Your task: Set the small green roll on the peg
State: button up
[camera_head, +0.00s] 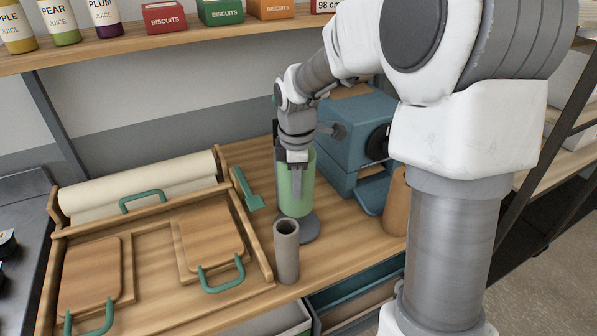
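The green roll (306,187) is upright, with my gripper (297,183) around its upper part. One finger lies against its near side; the other finger is hidden. My gripper appears shut on the roll. A dark grey round base (310,231) shows below and in front of the roll. The roll's lower end looks a little above this base, though the gap is hard to judge. Any peg standing on the base is hidden by the roll.
A grey-brown tube (287,254) stands close in front of the base. A blue machine (358,140) is behind right, with a brown roll (396,203) at its right. A wooden tray (152,235) with handled boards and a green tool (247,190) lie left. A shelf (150,42) runs above.

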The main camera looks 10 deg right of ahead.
notch_tip(320, 180, up, 17)
jog(key=s+p, duration=0.2)
jog(key=shift+a+r, duration=0.15)
dwell(0.3)
jog(key=s+f+m+t, duration=0.2)
jog(key=s+m, duration=0.5)
jog(key=s, duration=0.2)
jog(key=s+d+f+m+t, duration=0.1)
jog(key=s+f+m+t, duration=0.1)
jog(key=s+m, duration=0.6)
jog(key=shift+s+f+m, duration=0.3)
jog(key=shift+s+f, duration=0.25)
jog(key=shift+s, duration=0.05)
jog(key=shift+c, duration=0.3)
